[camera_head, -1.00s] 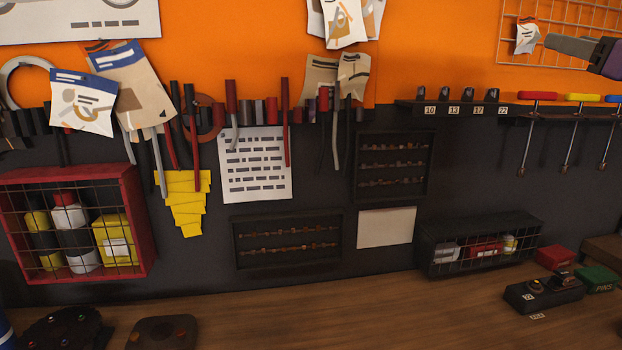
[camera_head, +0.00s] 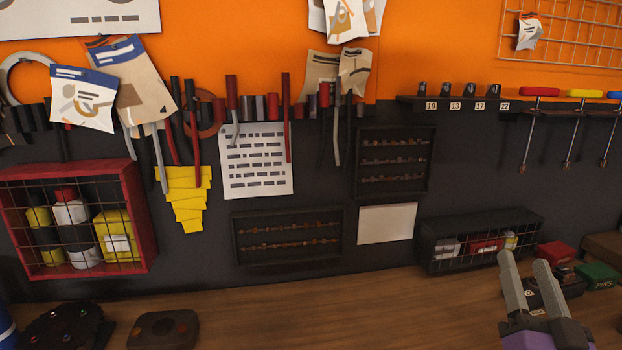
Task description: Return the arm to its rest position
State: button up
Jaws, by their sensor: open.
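My gripper (camera_head: 532,272) is at the lower right of the head view, over the right part of the wooden bench. Its two grey fingers point up in the picture and stand apart, with nothing between them. A purple part of my arm shows below them, cut off by the bottom edge. The fingers partly cover a small black box (camera_head: 573,290) behind them. I cannot tell whether they touch it. The rest of my arm is out of view.
A green box (camera_head: 597,277) and a red box (camera_head: 556,254) lie close to my gripper. A black wire-front bin (camera_head: 432,255) stands behind it. Screwdrivers (camera_head: 525,140) hang above. The bench middle (camera_head: 350,315) is clear. A dark round part (camera_head: 62,327) lies at the left.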

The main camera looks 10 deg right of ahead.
jog(key=s+a+f+n+g+y, duration=0.2)
jog(key=s+a+f, duration=0.4)
jog(key=s, duration=0.5)
jog(key=s+a+f+n+g+y, duration=0.2)
jog(key=s+a+f, duration=0.4)
jog(key=s+f, duration=0.3)
jog(key=s+a+f+n+g+y, duration=0.2)
jog(key=s+a+f, duration=0.4)
jog(key=s, duration=0.7)
jog(key=shift+a+f+n+g+y, duration=0.45)
jog(key=shift+f+y, duration=0.2)
jog(key=shift+y, duration=0.25)
